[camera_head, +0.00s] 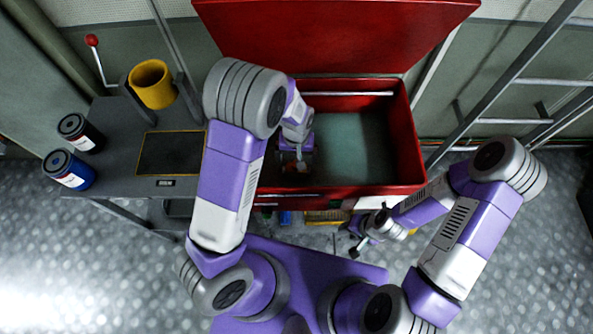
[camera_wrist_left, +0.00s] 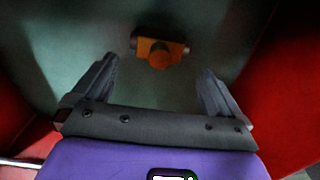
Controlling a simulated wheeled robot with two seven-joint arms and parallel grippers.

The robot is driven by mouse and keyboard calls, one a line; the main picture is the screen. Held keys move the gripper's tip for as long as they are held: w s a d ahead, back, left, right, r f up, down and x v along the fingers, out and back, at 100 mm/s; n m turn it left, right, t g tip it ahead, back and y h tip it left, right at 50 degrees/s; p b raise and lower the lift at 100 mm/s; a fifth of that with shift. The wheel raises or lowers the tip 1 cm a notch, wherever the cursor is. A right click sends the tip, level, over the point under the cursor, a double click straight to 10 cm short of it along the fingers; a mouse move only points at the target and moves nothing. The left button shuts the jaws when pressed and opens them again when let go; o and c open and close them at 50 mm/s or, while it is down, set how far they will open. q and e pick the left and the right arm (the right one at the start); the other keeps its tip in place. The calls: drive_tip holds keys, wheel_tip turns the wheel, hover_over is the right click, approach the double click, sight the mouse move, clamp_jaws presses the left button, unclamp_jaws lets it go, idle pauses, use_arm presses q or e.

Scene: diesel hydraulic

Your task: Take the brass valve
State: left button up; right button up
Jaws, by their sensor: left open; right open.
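The brass valve (camera_wrist_left: 157,52) shows orange in the left wrist view, lying on the grey-green floor of the red toolbox (camera_head: 408,140). My left gripper (camera_head: 296,165) reaches down inside the open box. In the left wrist view its two fingers (camera_wrist_left: 160,75) are spread, with the valve beyond the tips and roughly centred between them. I see no contact. In the head view my left arm and gripper hide the valve, or it is too small to make out. My right gripper (camera_head: 357,236) is open and empty in front of the box, low above the floor.
The red lid (camera_head: 335,35) stands raised behind the box. A ladder (camera_head: 515,85) leans at the right. The right part of the box is clear.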

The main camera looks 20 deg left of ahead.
sight(290, 169)
use_arm(q)
wheel_tip(290, 169, down, 6)
drive_tip(key=shift+r+b, duration=0.15)
drive_tip(key=shift+b, duration=0.7)
drive_tip(key=shift+r, duration=0.1)
drive_tip(key=c, duration=1.5)
